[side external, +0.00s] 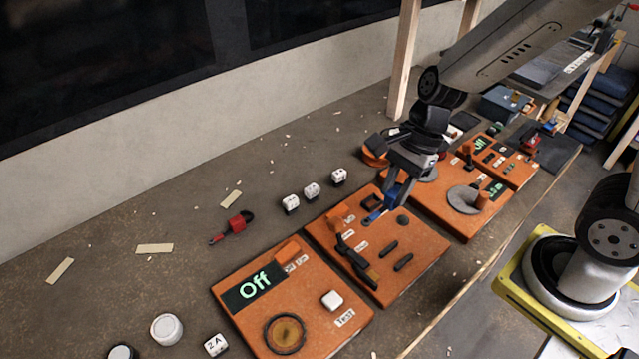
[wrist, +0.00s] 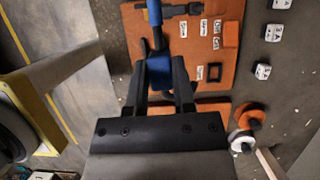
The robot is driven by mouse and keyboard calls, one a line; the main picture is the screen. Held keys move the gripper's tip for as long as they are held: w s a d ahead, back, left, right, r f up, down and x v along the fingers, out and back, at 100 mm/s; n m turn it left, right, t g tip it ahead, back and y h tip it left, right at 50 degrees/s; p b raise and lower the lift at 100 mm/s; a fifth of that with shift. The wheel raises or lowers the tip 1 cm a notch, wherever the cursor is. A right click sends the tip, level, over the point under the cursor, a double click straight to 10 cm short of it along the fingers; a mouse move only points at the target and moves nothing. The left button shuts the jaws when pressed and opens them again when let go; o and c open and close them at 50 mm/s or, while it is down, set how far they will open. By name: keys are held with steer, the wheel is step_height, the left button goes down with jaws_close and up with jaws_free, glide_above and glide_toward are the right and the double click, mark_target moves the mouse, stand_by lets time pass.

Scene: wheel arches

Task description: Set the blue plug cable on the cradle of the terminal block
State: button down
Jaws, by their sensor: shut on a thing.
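My gripper (side external: 388,203) is shut on the blue plug cable (side external: 375,214), over the middle orange board (side external: 420,252). In the wrist view the blue plug cable (wrist: 158,70) sits between the two black fingers of my gripper (wrist: 159,82), and its thinner blue end points to the top of the picture. The middle board, which seems to be the terminal block, carries black bars, a black knob, white labels and a black lever-like part (side external: 357,261). I cannot tell which part is the cradle, or whether the plug touches the board.
A red plug cable (side external: 236,224) lies on the bench left of the boards.

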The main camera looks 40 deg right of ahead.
step_height(320, 180, down, 10)
steer(key=s+d, duration=0.1)
steer(key=s, duration=0.1)
steer(key=shift+s+d, duration=0.25)
steer(key=shift+d, duration=0.05)
stand_by(0.6)
steer(key=shift+f, duration=0.1)
steer(key=shift+f, duration=2.55)
steer(key=shift+f, duration=0.25)
steer(key=shift+c, duration=1.9)
jaws_free()
steer(key=shift+r, duration=0.2)
steer(key=v, duration=0.7)
steer(key=shift+d+r, duration=0.2)
